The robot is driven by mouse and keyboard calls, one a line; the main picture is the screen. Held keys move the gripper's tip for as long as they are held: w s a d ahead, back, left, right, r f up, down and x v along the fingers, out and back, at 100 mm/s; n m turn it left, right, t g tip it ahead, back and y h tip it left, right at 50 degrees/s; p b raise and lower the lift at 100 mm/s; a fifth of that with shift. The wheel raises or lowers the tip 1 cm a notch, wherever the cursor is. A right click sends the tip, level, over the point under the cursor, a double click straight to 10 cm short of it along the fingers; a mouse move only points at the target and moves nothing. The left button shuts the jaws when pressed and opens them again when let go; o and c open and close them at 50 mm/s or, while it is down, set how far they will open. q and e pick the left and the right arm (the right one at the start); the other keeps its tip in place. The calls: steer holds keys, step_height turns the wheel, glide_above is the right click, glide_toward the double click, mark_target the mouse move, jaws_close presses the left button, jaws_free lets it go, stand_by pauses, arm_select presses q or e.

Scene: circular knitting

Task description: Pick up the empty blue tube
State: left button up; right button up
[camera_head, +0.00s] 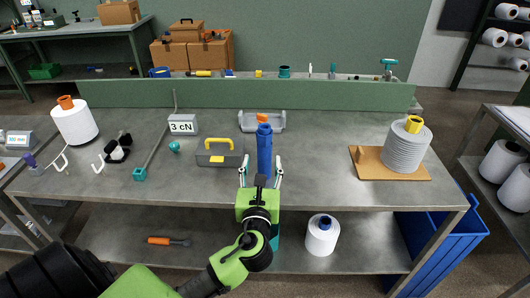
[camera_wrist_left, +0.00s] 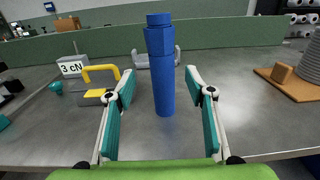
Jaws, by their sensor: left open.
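The empty blue tube (camera_head: 264,152) stands upright near the front edge of the metal table, with no yarn on it. In the wrist view the blue tube (camera_wrist_left: 162,75) rises between the two teal fingers, with a gap on each side. My left gripper (camera_head: 262,172) is open, its fingers pointing at the tube's lower part from the front. In the wrist view the left gripper (camera_wrist_left: 160,90) shows its fingers spread wide, not touching the tube. An orange tip (camera_head: 262,118) shows just above or behind the tube's top. My right gripper is not seen.
A grey box with a yellow handle (camera_head: 218,150) stands left of the tube. A grey tray (camera_head: 262,128) lies behind it. A grey yarn cone (camera_head: 407,148) on a wooden board (camera_head: 365,162) is at the right. A white cone (camera_head: 75,124) and a "3 cN" block (camera_head: 183,126) stand left.

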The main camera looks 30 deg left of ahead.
mark_target(264, 152)
arm_select(q)
steer(key=p+x, duration=0.1)
steer(key=x, duration=0.6)
steer(key=shift+w, duration=0.35)
steer(key=shift+c, duration=0.3)
steer(key=c, duration=1.2)
